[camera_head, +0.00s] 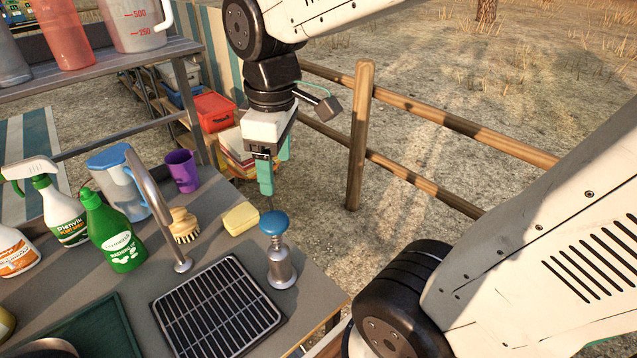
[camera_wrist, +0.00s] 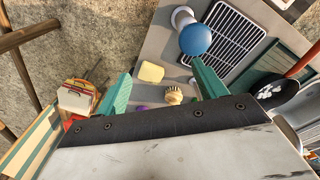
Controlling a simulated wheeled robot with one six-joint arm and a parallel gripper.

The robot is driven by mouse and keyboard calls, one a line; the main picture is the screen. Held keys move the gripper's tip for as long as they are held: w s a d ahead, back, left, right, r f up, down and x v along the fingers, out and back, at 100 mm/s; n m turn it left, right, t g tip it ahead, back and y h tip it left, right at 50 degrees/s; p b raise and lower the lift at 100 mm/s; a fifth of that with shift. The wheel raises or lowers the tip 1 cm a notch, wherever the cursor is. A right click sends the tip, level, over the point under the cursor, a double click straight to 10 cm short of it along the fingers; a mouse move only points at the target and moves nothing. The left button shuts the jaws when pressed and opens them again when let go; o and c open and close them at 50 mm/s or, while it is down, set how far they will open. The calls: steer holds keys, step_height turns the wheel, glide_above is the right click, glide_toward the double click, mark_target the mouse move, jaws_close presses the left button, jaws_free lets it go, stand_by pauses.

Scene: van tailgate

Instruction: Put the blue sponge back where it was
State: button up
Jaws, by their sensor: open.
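I see no blue sponge in either view. A pale yellow sponge (camera_head: 241,218) lies on the grey counter (camera_head: 310,292), between the wooden brush and a metal dispenser with a blue top. The yellow sponge also shows in the wrist view (camera_wrist: 151,72), between the lines of my fingers. My gripper (camera_head: 275,174) points down with its teal fingers apart and nothing between them. It hangs above the counter's far edge, clear of the yellow sponge and close above the blue top in the picture. Both fingers show in the wrist view (camera_wrist: 162,75).
The metal dispenser (camera_head: 281,268) stands beside a black drain grate (camera_head: 215,305). A scrub brush (camera_head: 185,225), tap (camera_head: 158,200), purple cup (camera_head: 183,170), water jug (camera_head: 120,185) and green bottle (camera_head: 112,235) crowd the left. A wooden fence (camera_head: 360,135) stands beyond.

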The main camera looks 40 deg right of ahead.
steer(key=s+m, duration=0.7)
steer(key=s, duration=0.2)
steer(key=shift+s+d+r, duration=0.25)
steer(key=shift+s+d, duration=0.1)
steer(key=shift+d, duration=0.05)
